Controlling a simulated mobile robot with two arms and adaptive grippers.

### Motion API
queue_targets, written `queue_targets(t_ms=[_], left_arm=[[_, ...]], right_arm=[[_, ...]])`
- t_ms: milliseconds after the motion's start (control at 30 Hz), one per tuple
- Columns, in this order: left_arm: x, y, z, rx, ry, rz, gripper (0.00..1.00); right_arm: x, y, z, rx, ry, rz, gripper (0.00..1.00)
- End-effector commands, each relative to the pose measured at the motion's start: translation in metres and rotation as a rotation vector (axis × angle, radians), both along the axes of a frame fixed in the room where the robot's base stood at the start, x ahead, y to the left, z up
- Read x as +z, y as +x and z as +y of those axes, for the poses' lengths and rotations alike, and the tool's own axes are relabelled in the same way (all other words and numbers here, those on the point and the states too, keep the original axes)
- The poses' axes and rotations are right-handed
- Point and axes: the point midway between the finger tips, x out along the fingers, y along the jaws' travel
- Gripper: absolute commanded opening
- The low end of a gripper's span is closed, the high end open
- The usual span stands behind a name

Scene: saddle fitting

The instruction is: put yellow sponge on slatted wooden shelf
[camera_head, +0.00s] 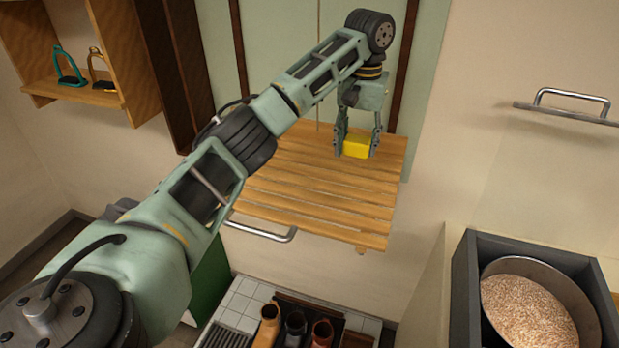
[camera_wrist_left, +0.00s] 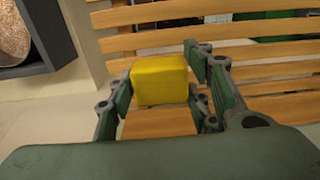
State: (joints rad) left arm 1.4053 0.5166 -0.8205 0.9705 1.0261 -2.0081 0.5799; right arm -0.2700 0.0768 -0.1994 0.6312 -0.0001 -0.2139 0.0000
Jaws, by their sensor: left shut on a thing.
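The yellow sponge (camera_head: 356,146) is between the fingers of my left gripper (camera_head: 357,150), which is shut on it. Gripper and sponge are over the back right part of the slatted wooden shelf (camera_head: 310,190). In the left wrist view the sponge (camera_wrist_left: 160,80) sits between the two fingers of the gripper (camera_wrist_left: 160,95), with the slats (camera_wrist_left: 260,32) behind and below it. I cannot tell whether the sponge touches the slats. My right gripper is not in view.
The rest of the shelf is bare. A metal rail (camera_head: 262,232) runs along its front. A wall cabinet (camera_head: 100,60) with stirrups is at upper left. A bin of grain (camera_head: 528,310) stands at lower right. Boots (camera_head: 295,327) stand below the shelf.

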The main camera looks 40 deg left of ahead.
Motion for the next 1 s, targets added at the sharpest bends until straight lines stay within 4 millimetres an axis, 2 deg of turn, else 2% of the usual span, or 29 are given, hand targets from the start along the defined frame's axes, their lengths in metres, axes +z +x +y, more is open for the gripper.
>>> queue_targets(t_ms=[33,200,300,433,600,667,833,1000], left_arm=[[-0.003,-0.008,0.006,-0.001,0.004,0.002,0.25],[-0.022,-0.036,0.024,0.001,0.005,0.004,0.25],[-0.034,-0.055,0.036,0.002,0.006,0.005,0.25],[-0.048,-0.074,0.047,0.001,0.004,0.003,0.25],[-0.058,-0.085,0.052,0.000,0.001,0.000,0.25],[-0.062,-0.086,0.052,-0.001,0.001,0.003,0.25],[-0.086,-0.086,0.052,0.000,0.001,0.004,0.25],[-0.099,-0.085,0.052,0.000,0.001,0.000,0.25]], right_arm=[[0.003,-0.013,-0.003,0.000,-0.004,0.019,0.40],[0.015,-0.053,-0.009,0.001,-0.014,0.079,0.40],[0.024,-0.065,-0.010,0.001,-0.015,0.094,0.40],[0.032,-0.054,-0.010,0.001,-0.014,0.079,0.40],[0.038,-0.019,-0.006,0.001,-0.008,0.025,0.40],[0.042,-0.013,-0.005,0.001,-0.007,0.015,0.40],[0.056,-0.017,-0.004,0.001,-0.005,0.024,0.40],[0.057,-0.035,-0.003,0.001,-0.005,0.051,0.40]])
